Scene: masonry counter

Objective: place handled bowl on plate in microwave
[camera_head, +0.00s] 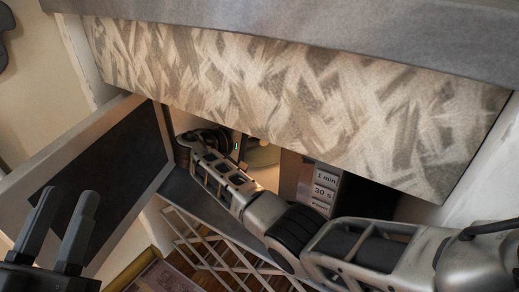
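The microwave (306,188) stands open under a patterned panel, with its door (92,178) swung out to the left. A pale, lit round surface (264,156) inside looks like the plate; only part of it shows. My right arm comes from the lower right and reaches into the microwave opening. Its dark end (205,139) is at the left of the cavity, and its fingertips cannot be made out. I cannot make out the handled bowl. My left gripper (66,198) is at the lower left, in front of the door, with its two fingers apart and nothing between them.
The microwave's buttons (324,192) are right of the cavity, close above my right arm. The patterned panel (290,95) overhangs the opening. A white lattice rack (205,250) stands below, above a wooden floor. The open door takes up the left side.

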